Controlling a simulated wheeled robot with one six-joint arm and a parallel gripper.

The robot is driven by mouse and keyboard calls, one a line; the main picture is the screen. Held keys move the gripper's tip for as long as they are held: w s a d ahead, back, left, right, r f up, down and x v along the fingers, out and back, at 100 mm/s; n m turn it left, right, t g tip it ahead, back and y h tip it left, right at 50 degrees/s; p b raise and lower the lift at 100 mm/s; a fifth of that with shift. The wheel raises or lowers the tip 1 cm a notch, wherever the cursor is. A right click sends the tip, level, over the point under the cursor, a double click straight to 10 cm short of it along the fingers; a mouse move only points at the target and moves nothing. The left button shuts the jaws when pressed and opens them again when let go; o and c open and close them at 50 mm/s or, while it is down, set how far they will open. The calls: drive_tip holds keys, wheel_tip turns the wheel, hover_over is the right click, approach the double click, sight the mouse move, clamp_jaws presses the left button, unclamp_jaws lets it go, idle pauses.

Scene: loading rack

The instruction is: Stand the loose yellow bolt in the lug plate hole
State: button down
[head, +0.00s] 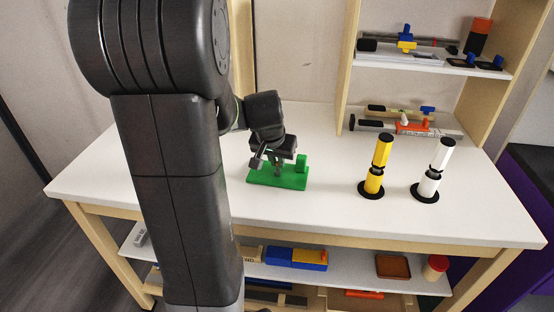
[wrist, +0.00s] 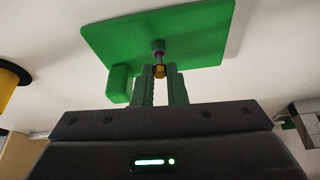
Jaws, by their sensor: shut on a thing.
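The green lug plate (head: 262,180) lies flat on the white tabletop, with a raised green block (head: 302,162) at one end. In the wrist view the plate (wrist: 190,25) spans the top, with its block (wrist: 119,84) left of my fingers. My gripper (wrist: 161,80) is shut on the yellow bolt (wrist: 159,71), which shows as a small yellow part between the fingertips. A grey cylindrical end (wrist: 158,47) shows beyond it, against the plate. Whether it touches the plate or sits in a hole cannot be told. In the head view my gripper (head: 277,168) is over the plate; the bolt cannot be made out there.
A yellow-and-black post (head: 374,182) and a white-and-black post (head: 430,182) stand on round black bases right of the plate. Shelves with tools (head: 430,68) rise at the back right. The tabletop between plate and posts is clear. A lower shelf holds boxes.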

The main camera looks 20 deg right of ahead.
drive_tip(key=shift+f+b, duration=0.45)
drive_tip(key=shift+f, duration=0.1)
idle(0.4)
drive_tip(key=c, duration=1.4)
unclamp_jaws()
drive_tip(key=shift+o, duration=0.2)
drive_tip(key=v, duration=1.4)
drive_tip(key=shift+p, duration=0.4)
drive_tip(key=shift+f, duration=0.15)
drive_tip(key=x, duration=1.3)
drive_tip(key=shift+w+d+f+b, duration=0.15)
drive_tip(key=shift+f+b, duration=0.2)
drive_tip(key=shift+b, duration=0.05)
drive_tip(key=shift+r, duration=0.15)
